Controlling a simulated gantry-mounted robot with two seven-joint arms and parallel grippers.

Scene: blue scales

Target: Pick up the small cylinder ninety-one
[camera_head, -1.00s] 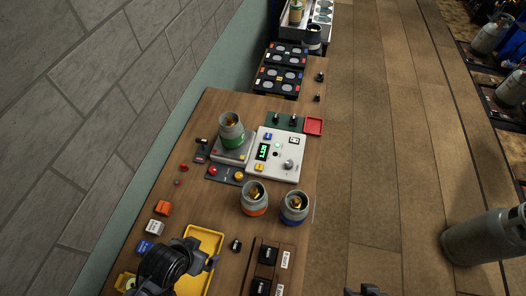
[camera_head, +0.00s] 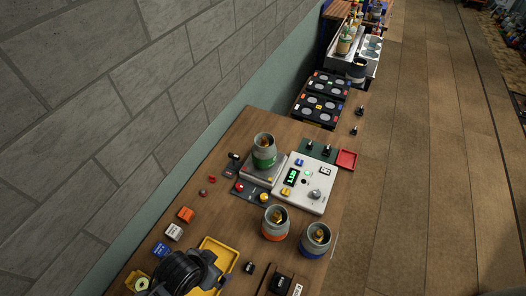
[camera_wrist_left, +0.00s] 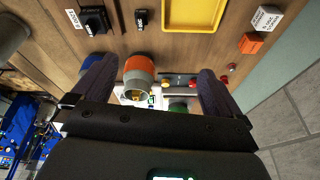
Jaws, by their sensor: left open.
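Three small grey cylinders with brass valves show in the head view. The green-banded one (camera_head: 264,151) stands on the scale (camera_head: 258,172). The orange-banded one (camera_head: 275,224) and the blue-banded one (camera_head: 315,241) stand side by side on the wooden table. No number is readable on any, so I cannot tell which is ninety-one. My left gripper (camera_head: 212,270) is over the yellow tray, left of and nearer than the orange cylinder. In the left wrist view the open, empty fingers (camera_wrist_left: 155,68) frame the orange-banded cylinder (camera_wrist_left: 139,70), which is beyond them. My right gripper is out of view.
A white control box (camera_head: 305,185) with a lit display adjoins the scale. A yellow tray (camera_head: 222,247), labelled blocks (camera_head: 174,232) and black weights (camera_head: 280,284) lie near the front. A red tray (camera_head: 347,160) is at the right edge. A grey wall bounds the left.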

